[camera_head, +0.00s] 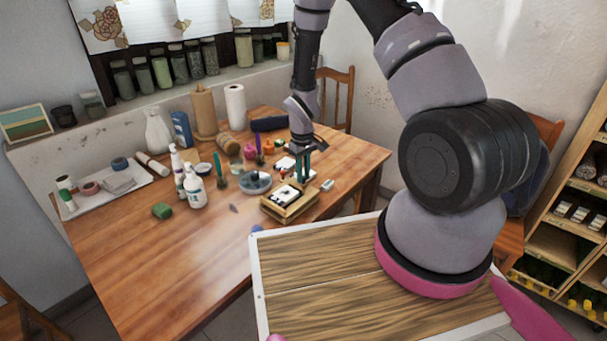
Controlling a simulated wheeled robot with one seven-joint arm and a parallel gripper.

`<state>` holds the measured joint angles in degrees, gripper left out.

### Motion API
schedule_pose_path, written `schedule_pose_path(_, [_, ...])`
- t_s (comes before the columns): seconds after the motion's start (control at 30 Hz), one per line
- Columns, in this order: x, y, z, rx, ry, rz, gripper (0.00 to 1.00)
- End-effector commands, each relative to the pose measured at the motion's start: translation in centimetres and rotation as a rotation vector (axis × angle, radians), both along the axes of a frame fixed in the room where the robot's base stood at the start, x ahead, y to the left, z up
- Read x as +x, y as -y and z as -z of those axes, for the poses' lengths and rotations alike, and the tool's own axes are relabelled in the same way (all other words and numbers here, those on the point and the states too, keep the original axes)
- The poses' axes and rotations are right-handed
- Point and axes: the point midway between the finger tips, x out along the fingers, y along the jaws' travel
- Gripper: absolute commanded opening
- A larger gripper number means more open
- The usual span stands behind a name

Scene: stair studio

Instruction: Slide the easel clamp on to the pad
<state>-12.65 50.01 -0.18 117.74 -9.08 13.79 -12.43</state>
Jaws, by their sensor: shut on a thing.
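A small wooden easel (291,209) lies on the table near its right end. A pad (282,196) with a white face and a dark mark lies on it. My gripper (301,176) points down over the far right side of the easel, and its teal fingers are close together. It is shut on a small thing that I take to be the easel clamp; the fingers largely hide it. I cannot tell whether the clamp touches the pad.
The wooden table (130,255) is clear at its front left. A small pale block (327,185) lies right of the easel. Paper rolls (236,107) stand behind.

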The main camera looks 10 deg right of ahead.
Motion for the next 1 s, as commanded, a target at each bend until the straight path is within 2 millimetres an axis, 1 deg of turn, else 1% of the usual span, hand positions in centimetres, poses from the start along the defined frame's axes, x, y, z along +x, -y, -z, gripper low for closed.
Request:
schedule_pose_path(0.83, [0.0,0.0,0.0,0.000,-0.001,0.000,0.00])
schedule_pose_path(1.0, [-1.0,-1.3,0.0,-0.001,-0.003,-0.004,0.00])
